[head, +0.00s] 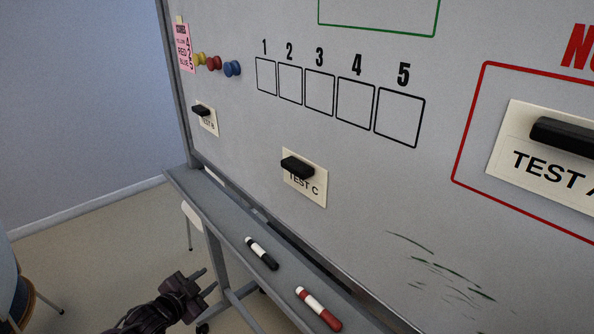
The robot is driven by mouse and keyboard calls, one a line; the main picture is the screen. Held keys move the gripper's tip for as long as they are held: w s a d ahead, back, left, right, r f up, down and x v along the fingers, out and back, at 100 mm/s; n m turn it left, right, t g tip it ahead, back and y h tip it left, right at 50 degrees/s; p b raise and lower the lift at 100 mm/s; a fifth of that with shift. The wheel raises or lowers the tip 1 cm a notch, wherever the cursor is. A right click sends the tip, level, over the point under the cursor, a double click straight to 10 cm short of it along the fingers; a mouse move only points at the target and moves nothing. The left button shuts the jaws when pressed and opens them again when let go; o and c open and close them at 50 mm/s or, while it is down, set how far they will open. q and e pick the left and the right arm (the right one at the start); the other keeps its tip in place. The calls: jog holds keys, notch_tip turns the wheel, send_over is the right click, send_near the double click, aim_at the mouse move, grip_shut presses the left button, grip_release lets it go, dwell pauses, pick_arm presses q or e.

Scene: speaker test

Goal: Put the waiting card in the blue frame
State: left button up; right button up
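Three cream cards with black handles are on the whiteboard (250,120). The TEST C card (311,192) is low in the middle, slightly tilted. The TEST B card (209,120), its text partly hard to read, is at the left edge. The TEST A card (510,165) is inside the red frame (470,115) at the right, cut off by the picture edge. No blue frame is in view, and no card is marked as waiting. My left gripper (210,279) is open and empty, low in front of the tray, away from the cards. My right gripper is not in view.
The tray (222,210) below the board holds a black marker (262,253) and a red marker (318,309). Yellow, red and blue magnets (232,68) sit by a pink note (183,46). Numbered boxes (319,92) and part of a green frame (378,33) are higher up. A chair (25,300) is lower left.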

pick_arm(q)
jog(key=d+r+m+h, duration=0.2)
jog(key=d+r+m, duration=0.1)
jog(key=r, duration=0.5)
jog(key=d+r+m+h, duration=0.2)
jog(key=r, duration=0.7)
jog(key=m+g+h+b, duration=0.15)
jog(key=m+h, duration=0.35)
jog(key=m, duration=0.6)
send_near(291, 170)
jog(key=p+x, duration=0.1)
jog(key=x, duration=0.6)
jog(key=shift+w+d, duration=0.5)
jog(key=shift+d, duration=0.1)
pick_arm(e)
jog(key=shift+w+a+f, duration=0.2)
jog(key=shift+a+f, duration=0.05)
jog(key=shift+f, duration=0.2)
pick_arm(q)
jog(key=shift+c, duration=0.3)
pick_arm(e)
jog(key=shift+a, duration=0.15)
pick_arm(q)
grip_shut()
